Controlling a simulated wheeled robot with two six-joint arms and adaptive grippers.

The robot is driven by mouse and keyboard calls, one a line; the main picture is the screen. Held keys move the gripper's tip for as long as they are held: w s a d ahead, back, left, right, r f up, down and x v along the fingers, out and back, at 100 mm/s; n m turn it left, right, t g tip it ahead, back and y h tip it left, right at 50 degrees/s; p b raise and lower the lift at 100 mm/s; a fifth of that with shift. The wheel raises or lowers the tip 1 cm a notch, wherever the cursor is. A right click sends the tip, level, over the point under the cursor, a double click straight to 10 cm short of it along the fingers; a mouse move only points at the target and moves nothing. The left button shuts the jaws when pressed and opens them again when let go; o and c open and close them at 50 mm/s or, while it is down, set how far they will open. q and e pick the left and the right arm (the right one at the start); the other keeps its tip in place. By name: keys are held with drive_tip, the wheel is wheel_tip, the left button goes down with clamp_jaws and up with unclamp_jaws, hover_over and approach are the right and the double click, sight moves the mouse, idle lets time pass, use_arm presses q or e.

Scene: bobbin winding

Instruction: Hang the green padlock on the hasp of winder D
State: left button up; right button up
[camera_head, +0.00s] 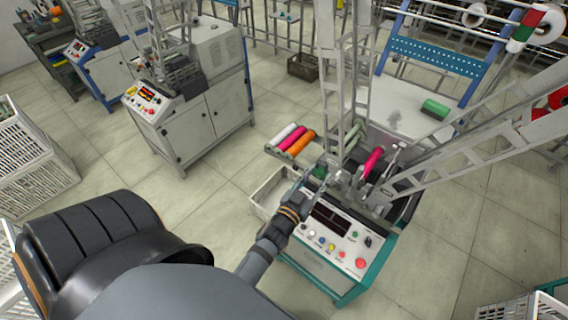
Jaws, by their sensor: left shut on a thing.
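My left arm comes in from the lower left. Its gripper (318,181) is over the back edge of the control panel (335,232) of the near teal-based winder. I cannot make out the green padlock, a hasp or a letter D on any winder. My right gripper is out of view.
Pink, orange and white bobbins (298,143) lie on a rack behind the gripper. A magenta bobbin (373,162) sits on the near winder. A white bin (262,196) stands to its left. Another winder (200,110) stands farther back. Open floor (190,205) lies left.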

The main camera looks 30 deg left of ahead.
use_arm(q)
drive_tip(key=s+a+f+g+b, duration=0.1)
drive_tip(key=a+f+g+b, duration=0.25)
drive_tip(key=f, duration=0.55)
drive_tip(key=a+f+g+b, duration=0.2)
drive_tip(key=a+f+g, duration=0.15)
drive_tip(key=f, duration=0.65)
drive_tip(key=s+a+f+m+g, duration=0.1)
drive_tip(key=s+a+f+g, duration=0.3)
drive_tip(key=s+f+g, duration=0.25)
drive_tip(key=b+x, duration=0.7)
drive_tip(key=b, duration=0.1)
drive_tip(key=shift+s+d+b, duration=0.3)
drive_tip(key=shift+b, duration=0.05)
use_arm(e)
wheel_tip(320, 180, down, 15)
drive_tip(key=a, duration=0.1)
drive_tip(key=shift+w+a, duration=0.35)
use_arm(q)
drive_tip(key=shift+f+t, duration=0.15)
drive_tip(key=shift+t, duration=0.1)
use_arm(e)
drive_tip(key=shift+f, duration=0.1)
